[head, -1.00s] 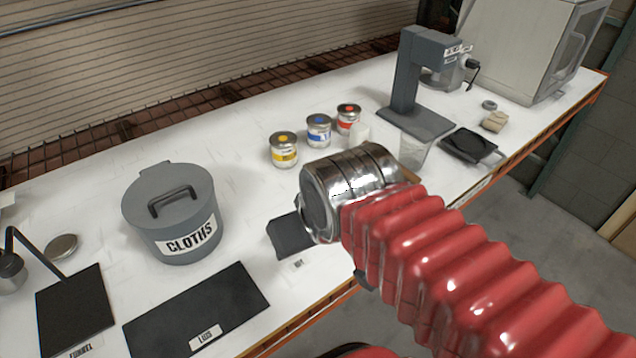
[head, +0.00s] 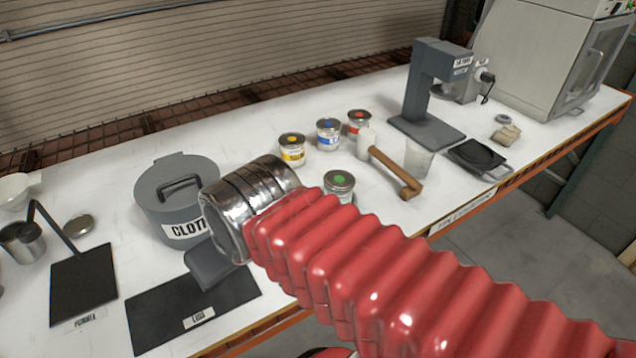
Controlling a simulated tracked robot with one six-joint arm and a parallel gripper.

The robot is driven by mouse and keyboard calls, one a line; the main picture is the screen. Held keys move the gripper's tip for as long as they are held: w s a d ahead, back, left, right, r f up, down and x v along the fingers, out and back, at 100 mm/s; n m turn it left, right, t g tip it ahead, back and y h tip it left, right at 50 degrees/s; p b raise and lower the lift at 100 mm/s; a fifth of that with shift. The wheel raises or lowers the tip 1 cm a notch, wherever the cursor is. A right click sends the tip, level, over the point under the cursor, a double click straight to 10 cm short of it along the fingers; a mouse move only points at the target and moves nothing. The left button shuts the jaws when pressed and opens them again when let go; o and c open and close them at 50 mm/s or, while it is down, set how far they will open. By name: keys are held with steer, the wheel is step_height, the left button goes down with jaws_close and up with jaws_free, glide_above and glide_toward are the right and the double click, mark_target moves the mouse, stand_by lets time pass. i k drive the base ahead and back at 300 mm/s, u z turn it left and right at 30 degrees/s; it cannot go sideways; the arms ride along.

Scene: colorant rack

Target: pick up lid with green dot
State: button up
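The lid with the green dot (head: 339,180) sits on top of a small can, right of my arm's metal wrist. The can's lower part is hidden behind my red arm sleeve. My gripper (head: 207,266) shows only as a dark grey part below the metal wrist, over the upper edge of the black LIDS mat (head: 165,318). It is left of the green-dot lid and apart from it. Its fingertips are not clear, so I cannot tell whether it is open or shut.
Cans with yellow (head: 292,150), blue (head: 329,134) and red (head: 359,122) dots stand behind the green one. A mallet (head: 395,170) and clear cup (head: 418,158) are to the right. The grey CLOTHS bin (head: 165,185) stands behind my wrist. A loose lid (head: 79,226) lies left.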

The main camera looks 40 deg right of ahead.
mark_target(337, 180)
steer(key=u, duration=0.85)
steer(key=k, duration=1.1)
steer(key=z, duration=0.7)
steer(key=i, duration=1.05)
steer(key=z, duration=0.05)
